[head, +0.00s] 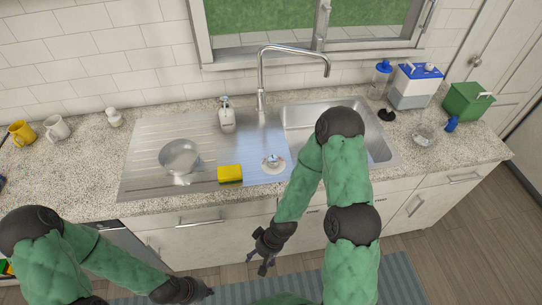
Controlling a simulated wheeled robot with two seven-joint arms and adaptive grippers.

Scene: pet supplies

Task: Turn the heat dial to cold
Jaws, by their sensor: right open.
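A small round pale disc with a raised knob, possibly the heat dial (273,162), sits on the bluish middle part of the metal sink unit. I cannot read any marks on it. My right gripper (262,262) hangs open in front of the counter's front edge, below and apart from the disc. My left gripper (205,292) is low at the bottom of the view, in front of the cabinets and away from the disc. Its fingers are dark and too unclear to tell open from shut.
A yellow sponge (230,173) lies just left of the disc. The tap (262,80) rises behind. Mugs (56,128) are left; a green box (467,101) is right. My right arm covers part of the basin.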

